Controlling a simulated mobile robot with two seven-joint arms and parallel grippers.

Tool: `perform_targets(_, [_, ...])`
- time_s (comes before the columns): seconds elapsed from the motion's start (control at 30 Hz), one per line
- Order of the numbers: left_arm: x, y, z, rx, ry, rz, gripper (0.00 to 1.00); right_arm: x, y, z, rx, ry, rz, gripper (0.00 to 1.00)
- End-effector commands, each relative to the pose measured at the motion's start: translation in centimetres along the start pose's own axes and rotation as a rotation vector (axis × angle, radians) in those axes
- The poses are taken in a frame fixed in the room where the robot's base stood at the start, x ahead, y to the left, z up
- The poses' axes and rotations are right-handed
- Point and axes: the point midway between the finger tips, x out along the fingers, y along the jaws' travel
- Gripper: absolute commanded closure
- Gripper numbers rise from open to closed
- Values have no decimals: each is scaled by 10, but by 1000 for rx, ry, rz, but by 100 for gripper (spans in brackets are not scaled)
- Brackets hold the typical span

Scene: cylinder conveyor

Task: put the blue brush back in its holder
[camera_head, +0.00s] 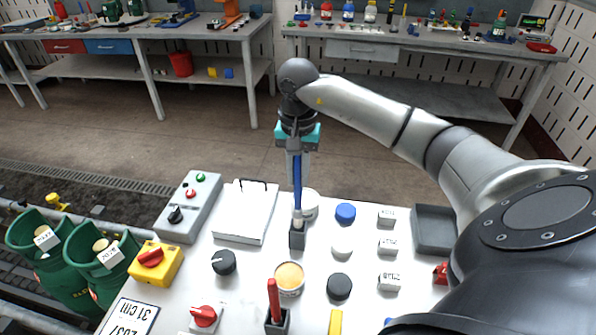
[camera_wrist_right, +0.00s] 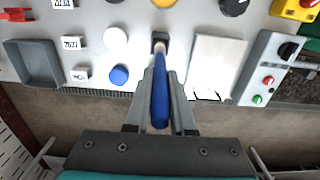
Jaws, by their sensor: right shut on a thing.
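The blue brush (camera_head: 297,180) hangs upright, handle up, in my right gripper (camera_head: 299,158), which is shut on its handle. Its pale lower end is right at the mouth of a small dark square holder (camera_head: 297,239) on the white table; I cannot tell how far inside it is. In the right wrist view the blue handle (camera_wrist_right: 160,98) lies between the two fingers (camera_wrist_right: 160,100), and the dark holder (camera_wrist_right: 159,38) shows just beyond its tip. My left gripper is not in view.
A red-handled tool (camera_head: 273,297) stands in another dark holder in front. A white notepad (camera_head: 245,215) lies left of the brush. A white round jar (camera_head: 309,203), a blue cap (camera_head: 345,212) and a grey tray (camera_head: 434,232) are to the right. Green cylinders (camera_head: 108,262) stand at the left.

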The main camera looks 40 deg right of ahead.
Motion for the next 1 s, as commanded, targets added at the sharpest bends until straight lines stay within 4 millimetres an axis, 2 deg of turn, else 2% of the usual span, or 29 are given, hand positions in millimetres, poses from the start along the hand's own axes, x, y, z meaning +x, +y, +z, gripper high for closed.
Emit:
perform_targets(0.03, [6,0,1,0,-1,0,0,7,0,0,1,0,1,100])
perform_targets(0.7, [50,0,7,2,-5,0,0,60,0,-1,2,0,1,100])
perform_targets(1.0, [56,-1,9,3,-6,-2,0,68,0,-1,2,0,0,100])
